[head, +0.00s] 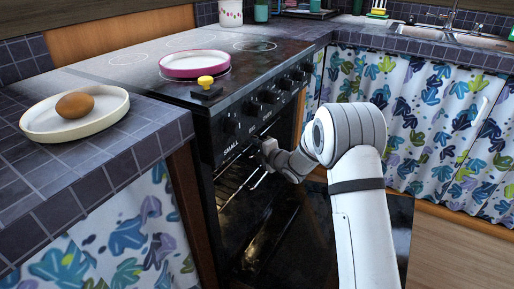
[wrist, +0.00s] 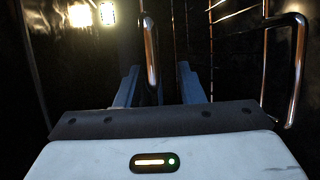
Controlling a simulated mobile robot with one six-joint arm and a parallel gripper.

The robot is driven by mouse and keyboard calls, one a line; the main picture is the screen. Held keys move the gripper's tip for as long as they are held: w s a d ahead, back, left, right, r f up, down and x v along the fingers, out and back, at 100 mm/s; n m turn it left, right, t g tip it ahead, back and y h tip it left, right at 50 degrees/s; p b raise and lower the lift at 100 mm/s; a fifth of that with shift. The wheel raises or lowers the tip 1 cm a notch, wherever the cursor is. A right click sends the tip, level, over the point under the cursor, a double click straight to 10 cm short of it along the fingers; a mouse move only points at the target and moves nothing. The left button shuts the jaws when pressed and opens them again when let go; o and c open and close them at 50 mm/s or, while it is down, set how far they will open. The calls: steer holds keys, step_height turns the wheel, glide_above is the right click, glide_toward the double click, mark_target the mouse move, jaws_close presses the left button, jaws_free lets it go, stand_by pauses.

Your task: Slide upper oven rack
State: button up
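The oven is open below its knob panel. A wire rack (head: 236,187) shows in the upper part of its dark cavity, and its right side is hidden behind my arm. My gripper is at the oven opening in the head view, its fingers largely hidden there. In the wrist view my gripper (wrist: 158,78) has its two dark fingers apart. A shiny metal bar (wrist: 150,52) stands between the fingers; I cannot tell whether they touch it. A second looped metal bar (wrist: 296,72) with thin wires is to the right, clear of the fingers. Which rack each bar belongs to is unclear.
A dark oven door panel (head: 390,222) is low beside my arm. A pink-rimmed pan (head: 195,65) and a yellow-knobbed item (head: 206,83) are on the stove. A plate (head: 35,121) with an egg (head: 75,105) sits on the left counter. A leaf-patterned curtain (head: 440,120) hangs at right.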

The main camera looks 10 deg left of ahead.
steer(key=shift+d+r, duration=0.15)
steer(key=p+v, duration=0.2)
steer(key=v, duration=0.5)
steer(key=shift+s+d, duration=0.15)
steer(key=shift+s, duration=0.1)
steer(key=s+d+r+m+h+p, duration=0.2)
steer(key=d+r+m+h+p, duration=0.3)
steer(key=r, duration=0.5)
steer(key=s+d+r+m+h+p, duration=0.3)
steer(key=d+r+m+p, duration=0.2)
steer(key=d+r+p, duration=0.4)
steer(key=s+d+r+m+g+h+p, duration=0.2)
steer(key=s+d+r+m+p, duration=0.15)
steer(key=s+r, duration=0.25)
steer(key=s+d+r+m+g+h+p, duration=0.1)
steer(key=s+d+r+m+p, duration=0.1)
steer(key=s+r+m+p, duration=0.4)
steer(key=s+r+m+g+p, duration=0.2)
steer(key=s+r+m+p, duration=0.2)
steer(key=s, duration=0.6)
steer(key=s+d+r+m+g+p, duration=0.1)
steer(key=s+r+m+g+p, duration=0.2)
steer(key=s+r, duration=0.4)
steer(key=s+m+p, duration=0.1)
steer(key=s, duration=0.2)
steer(key=shift+s+d+g+p, duration=0.3)
steer(key=shift+s, duration=0.1)
